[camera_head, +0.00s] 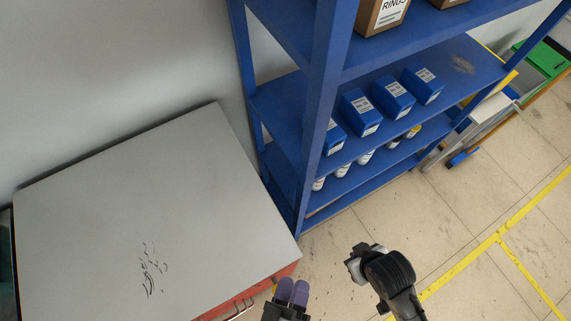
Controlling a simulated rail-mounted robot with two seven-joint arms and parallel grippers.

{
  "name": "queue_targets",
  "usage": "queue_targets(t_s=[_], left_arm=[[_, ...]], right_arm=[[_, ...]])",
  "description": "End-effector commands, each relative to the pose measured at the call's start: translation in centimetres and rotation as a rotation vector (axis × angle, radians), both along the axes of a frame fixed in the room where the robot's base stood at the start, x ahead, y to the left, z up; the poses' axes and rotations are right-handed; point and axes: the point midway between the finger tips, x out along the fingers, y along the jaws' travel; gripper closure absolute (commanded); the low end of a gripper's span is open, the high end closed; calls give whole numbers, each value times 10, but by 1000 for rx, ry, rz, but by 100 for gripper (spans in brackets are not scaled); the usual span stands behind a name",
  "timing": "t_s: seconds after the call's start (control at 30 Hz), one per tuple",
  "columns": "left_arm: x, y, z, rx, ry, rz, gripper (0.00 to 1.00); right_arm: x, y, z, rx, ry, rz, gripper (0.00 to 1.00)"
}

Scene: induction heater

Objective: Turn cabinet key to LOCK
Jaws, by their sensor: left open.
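No key, lock or LOCK marking shows in the head view. A cabinet-like box (150,200) with a grey top and a reddish front stands at the left; its front is mostly hidden by the steep view. A metal handle (239,309) sticks out of that front.
A green-topped item (540,59) is at the far right. Tiled floor (400,220) with yellow lines is open at the right.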

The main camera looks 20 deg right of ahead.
Motion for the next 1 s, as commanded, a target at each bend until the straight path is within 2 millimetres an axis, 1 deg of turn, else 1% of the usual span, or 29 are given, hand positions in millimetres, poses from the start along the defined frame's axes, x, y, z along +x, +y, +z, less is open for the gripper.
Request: queue_targets(t_s=[0.03,0.27,0.47,0.67,0.8,1.0], left_arm=[[3,3,13,35,5,-18,57],[15,22,31,214,52,-96,57],[24,45,46,371,111,-149,57],[30,74,62,527,187,-188,57],[33,97,75,632,250,-204,57],[35,128,92,756,341,-215,57]], right_arm=[[0,0,17,0,0,0,100],[0,-1,52,-2,0,1,100],[0,-3,84,-8,0,6,100],[0,-3,115,-10,-1,6,100],[0,-3,136,-9,0,6,100],[0,-2,162,-7,0,4,100]])
